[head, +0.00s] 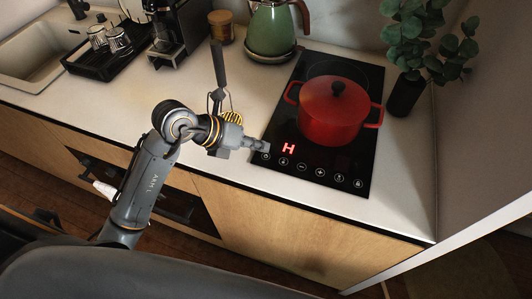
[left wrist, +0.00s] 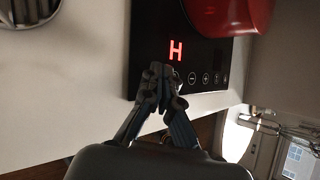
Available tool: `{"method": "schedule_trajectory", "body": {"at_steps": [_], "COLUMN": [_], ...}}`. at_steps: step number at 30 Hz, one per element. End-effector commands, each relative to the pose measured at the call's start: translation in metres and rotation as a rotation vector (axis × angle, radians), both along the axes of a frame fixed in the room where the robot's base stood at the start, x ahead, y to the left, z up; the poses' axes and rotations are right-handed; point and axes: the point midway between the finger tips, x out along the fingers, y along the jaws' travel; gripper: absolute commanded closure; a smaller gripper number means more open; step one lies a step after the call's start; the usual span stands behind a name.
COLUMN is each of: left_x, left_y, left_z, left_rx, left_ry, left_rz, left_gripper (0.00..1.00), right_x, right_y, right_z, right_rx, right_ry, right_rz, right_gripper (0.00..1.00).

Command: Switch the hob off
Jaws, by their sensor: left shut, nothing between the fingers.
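The black glass hob (head: 292,131) is set in the pale worktop. Its display shows a red "H" (head: 288,147), with a row of round touch symbols along the front edge. The "H" also shows in the left wrist view (left wrist: 175,50). My left gripper (head: 266,147) is shut and empty at the hob's front left corner, by the leftmost symbols. In the left wrist view its closed fingertips (left wrist: 160,72) cover part of the symbol row. I cannot tell whether they touch the glass. My right gripper is not in view.
A red lidded pot (head: 331,112) stands on the hob. A green kettle (head: 271,30) and a small jar (head: 221,26) stand behind, a plant in a dark vase (head: 405,95) at right. A coffee machine (head: 178,32), drying rack (head: 88,62) and sink (head: 30,62) are at left.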

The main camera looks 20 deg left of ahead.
Motion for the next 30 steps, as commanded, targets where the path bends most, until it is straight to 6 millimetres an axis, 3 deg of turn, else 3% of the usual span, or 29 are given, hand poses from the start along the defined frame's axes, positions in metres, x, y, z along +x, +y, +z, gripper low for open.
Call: {"method": "schedule_trajectory", "body": {"at_steps": [15, 30], "left_x": [0.0, 0.0], "left_y": [0.0, 0.0], "left_z": [0.055, 0.057], "left_rx": [0.001, 0.0], "left_ry": [-0.002, -0.001], "left_rz": [-0.001, -0.001], "left_gripper": [1.0, 1.0], "right_x": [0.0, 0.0], "right_y": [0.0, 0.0], "right_z": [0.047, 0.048], "right_rx": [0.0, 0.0], "right_ry": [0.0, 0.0], "right_rz": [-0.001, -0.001], "right_gripper": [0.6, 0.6]}}
